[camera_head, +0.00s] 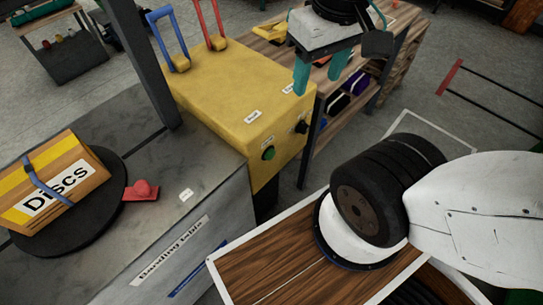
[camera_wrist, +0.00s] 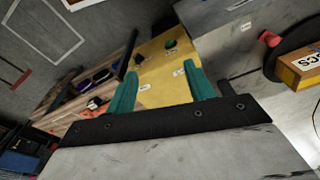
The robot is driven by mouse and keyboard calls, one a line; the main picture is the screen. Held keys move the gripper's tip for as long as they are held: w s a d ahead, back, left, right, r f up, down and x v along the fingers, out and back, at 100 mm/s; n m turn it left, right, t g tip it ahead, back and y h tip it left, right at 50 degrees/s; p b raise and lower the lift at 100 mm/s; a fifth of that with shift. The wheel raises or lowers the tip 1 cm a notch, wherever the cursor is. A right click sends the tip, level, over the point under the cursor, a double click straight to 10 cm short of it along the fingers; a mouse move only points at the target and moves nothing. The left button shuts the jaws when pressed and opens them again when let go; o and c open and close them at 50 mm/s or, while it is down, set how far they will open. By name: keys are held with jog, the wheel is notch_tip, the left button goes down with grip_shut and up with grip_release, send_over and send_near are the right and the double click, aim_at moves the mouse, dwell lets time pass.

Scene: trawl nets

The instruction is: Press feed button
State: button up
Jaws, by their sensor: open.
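A yellow machine box (camera_head: 225,90) carries a round green button (camera_head: 268,153) on its front face, with a black knob (camera_head: 301,127) to the right. The green button also shows in the wrist view (camera_wrist: 170,44), beyond and between my fingertips. Small white labels sit by the controls, too small to read, so I cannot tell which control is named feed. My gripper (camera_head: 318,84) has two teal fingers, spread apart and empty. It is above and right of the button in the head view, apart from the box.
Blue (camera_head: 166,40) and red (camera_head: 208,25) handles rise from the yellow box. A wooden shelf bench (camera_head: 350,110) stands behind my gripper.

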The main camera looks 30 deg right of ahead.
grip_shut()
dwell(1.7)
